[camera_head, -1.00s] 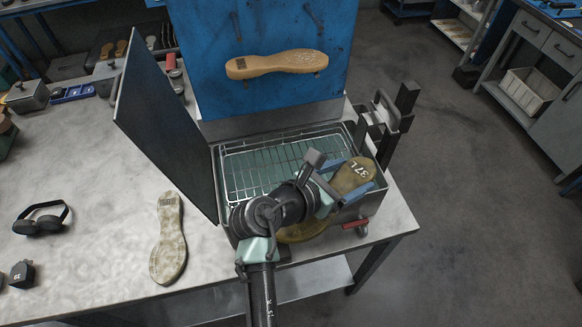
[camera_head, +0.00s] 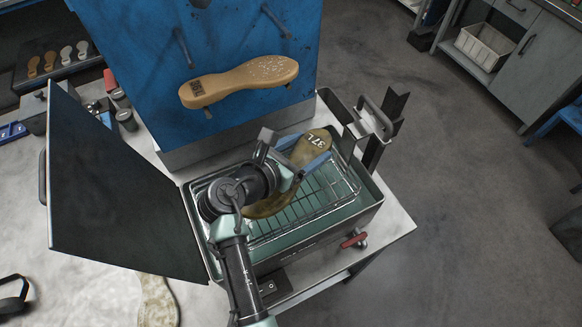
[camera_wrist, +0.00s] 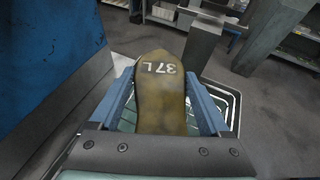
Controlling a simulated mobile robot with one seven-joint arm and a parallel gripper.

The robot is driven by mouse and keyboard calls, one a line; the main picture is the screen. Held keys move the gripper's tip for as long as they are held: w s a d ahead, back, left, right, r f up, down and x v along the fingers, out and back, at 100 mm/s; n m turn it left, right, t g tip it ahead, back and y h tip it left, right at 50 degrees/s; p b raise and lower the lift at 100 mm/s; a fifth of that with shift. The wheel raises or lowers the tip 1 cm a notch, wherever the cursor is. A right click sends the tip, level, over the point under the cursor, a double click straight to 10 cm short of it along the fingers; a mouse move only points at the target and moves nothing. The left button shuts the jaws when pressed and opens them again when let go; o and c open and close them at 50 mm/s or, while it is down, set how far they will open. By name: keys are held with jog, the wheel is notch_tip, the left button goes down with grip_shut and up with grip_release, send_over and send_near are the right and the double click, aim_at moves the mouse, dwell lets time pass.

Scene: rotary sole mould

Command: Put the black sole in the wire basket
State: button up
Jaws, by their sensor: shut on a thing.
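My gripper (camera_head: 300,165) is shut on an olive-brown sole (camera_head: 316,146) marked "37 L". The held sole also shows in the wrist view (camera_wrist: 162,95), with its marked end pointing away between the blue fingers. I see no plainly black sole. The wire basket (camera_head: 345,186) sits in a grey tank with greenish liquid or lining. The sole is above the basket's back part; its height over the wires is hard to judge. My arm hides the basket's left part and the sole's middle. A basket edge shows in the wrist view (camera_wrist: 232,100), beyond the right finger.
A dark raised lid (camera_head: 110,185) stands left of the tank. A blue board (camera_head: 235,70) with a tan sole (camera_head: 240,82) on pegs stands behind. A post with a handle (camera_head: 380,130) rises at the back right. A pale mottled sole (camera_head: 157,300) lies front left.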

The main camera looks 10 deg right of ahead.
jog(key=shift+s+f, duration=0.2)
jog(key=shift+f, duration=0.95)
notch_tip(320, 180, down, 4)
jog(key=shift+w+f, duration=0.1)
jog(key=o, duration=1.4)
jog(key=shift+c, duration=0.2)
